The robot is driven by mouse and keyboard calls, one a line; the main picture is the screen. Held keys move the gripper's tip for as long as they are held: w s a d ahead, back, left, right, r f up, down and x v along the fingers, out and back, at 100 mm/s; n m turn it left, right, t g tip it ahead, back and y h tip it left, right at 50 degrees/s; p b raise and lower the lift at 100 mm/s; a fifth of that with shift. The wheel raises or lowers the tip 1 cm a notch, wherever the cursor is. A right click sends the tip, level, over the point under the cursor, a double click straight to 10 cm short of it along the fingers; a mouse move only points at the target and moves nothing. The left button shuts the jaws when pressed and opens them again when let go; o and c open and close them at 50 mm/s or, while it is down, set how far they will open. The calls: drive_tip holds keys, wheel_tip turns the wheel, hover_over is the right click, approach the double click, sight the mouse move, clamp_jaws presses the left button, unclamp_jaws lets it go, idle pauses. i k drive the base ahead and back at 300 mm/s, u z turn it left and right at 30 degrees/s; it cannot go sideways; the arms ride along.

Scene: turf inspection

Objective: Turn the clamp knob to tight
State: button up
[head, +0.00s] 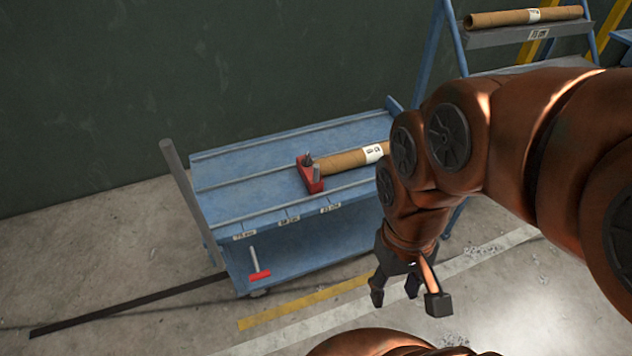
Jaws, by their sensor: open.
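A small red clamp block (312,178) sits on the top of the blue cart, at the near end of a brown cardboard tube (345,161). A dark knob (308,159) stands on its far end and a short grey post (316,172) on its near end. I cannot tell from here which part turns, or how tight it is. My gripper (395,293) hangs open and empty, pointing down, to the right of and nearer than the clamp. It is apart from the clamp. My arm hides the right end of the cart and of the tube.
The blue cart (240,188) has raised rails and labels on its front edge. A red-and-grey T-shaped tool (259,274) is at its lower shelf. A grey post (190,200) leans at its left. Another tube (523,17) lies on a rack behind. Floor at left is mostly clear.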

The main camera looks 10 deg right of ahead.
sight(307, 161)
drive_tip(key=z, duration=0.05)
drive_tip(key=k, duration=0.4)
drive_tip(key=u, duration=0.55)
drive_tip(key=i, duration=1.4)
drive_tip(key=z, duration=0.85)
